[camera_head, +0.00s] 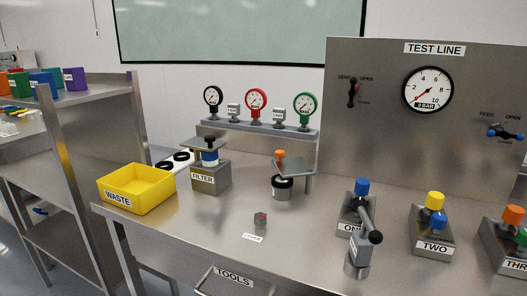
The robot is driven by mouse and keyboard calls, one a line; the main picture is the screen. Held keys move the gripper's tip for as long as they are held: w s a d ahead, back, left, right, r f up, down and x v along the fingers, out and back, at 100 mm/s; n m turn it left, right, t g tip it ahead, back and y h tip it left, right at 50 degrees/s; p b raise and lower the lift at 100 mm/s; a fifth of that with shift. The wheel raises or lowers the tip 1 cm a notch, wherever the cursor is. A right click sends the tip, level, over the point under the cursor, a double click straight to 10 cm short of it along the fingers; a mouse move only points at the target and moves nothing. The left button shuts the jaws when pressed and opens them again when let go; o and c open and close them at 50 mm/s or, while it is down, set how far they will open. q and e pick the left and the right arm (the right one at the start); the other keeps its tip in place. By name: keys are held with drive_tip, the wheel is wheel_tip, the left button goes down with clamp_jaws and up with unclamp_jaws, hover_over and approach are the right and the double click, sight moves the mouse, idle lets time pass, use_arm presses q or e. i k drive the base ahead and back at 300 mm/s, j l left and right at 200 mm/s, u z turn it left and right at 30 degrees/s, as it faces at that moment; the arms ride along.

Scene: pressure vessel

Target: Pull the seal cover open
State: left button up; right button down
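I cannot tell for sure which part is the seal cover. A small grey block with a red mark (260,219) sits on the steel bench behind a small white label (252,238) that is too small to read surely. Behind it, a flat grey plate (294,166) is held over a short dark and silver cylinder (282,188), with an orange knob (280,155) at its back left. A FILTER block (208,178) to the left carries another flat plate (204,143) above a blue and white part. Neither gripper shows in the head view.
A yellow WASTE bin (137,188) stands at the bench's left end. Gauges stand on a rack (258,129) behind. Valve blocks ONE (350,228), TWO (434,246) and a third stand at the right; a black-knobbed lever (375,237) leans before ONE. The bench's front middle is mostly clear.

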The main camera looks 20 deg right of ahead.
sight(295, 167)
drive_tip(key=i+z, duration=0.1)
drive_tip(key=z, duration=0.35)
drive_tip(key=j+z, duration=0.1)
drive_tip(key=z, duration=0.3)
drive_tip(key=i+j+z, duration=0.1)
drive_tip(key=z, duration=0.35)
